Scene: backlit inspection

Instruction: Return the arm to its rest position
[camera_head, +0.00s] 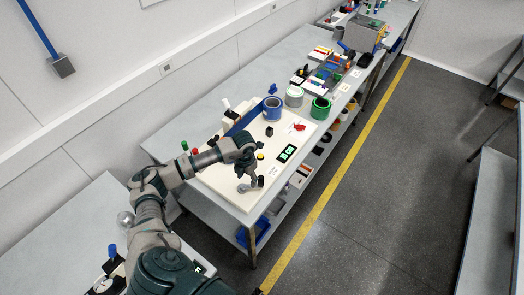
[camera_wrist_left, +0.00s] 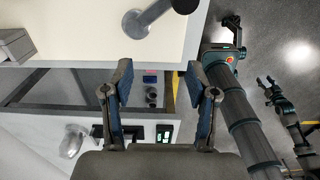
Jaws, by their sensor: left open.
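My left arm comes in from the left in the head view, bent at the elbow and reaching over the front part of the workbench. My left gripper (camera_head: 251,184) hangs above the cream board (camera_head: 227,182), near its front edge. In the left wrist view the left gripper (camera_wrist_left: 158,85) has its two dark blue-lined fingers spread apart, with nothing between them. A grey lever-like handle (camera_wrist_left: 148,18) shows beyond the fingertips, apart from them. A dark clawed end (camera_wrist_left: 268,88), perhaps my right gripper, shows small at the right of the wrist view; its opening is unclear.
The cream board carries a black-and-green display (camera_head: 287,153) and a red piece (camera_head: 299,127). A blue roll (camera_head: 272,109) and a green roll (camera_head: 320,108) stand behind. A second table (camera_head: 62,235) is at the lower left. The floor right of the yellow line (camera_head: 318,211) is clear.

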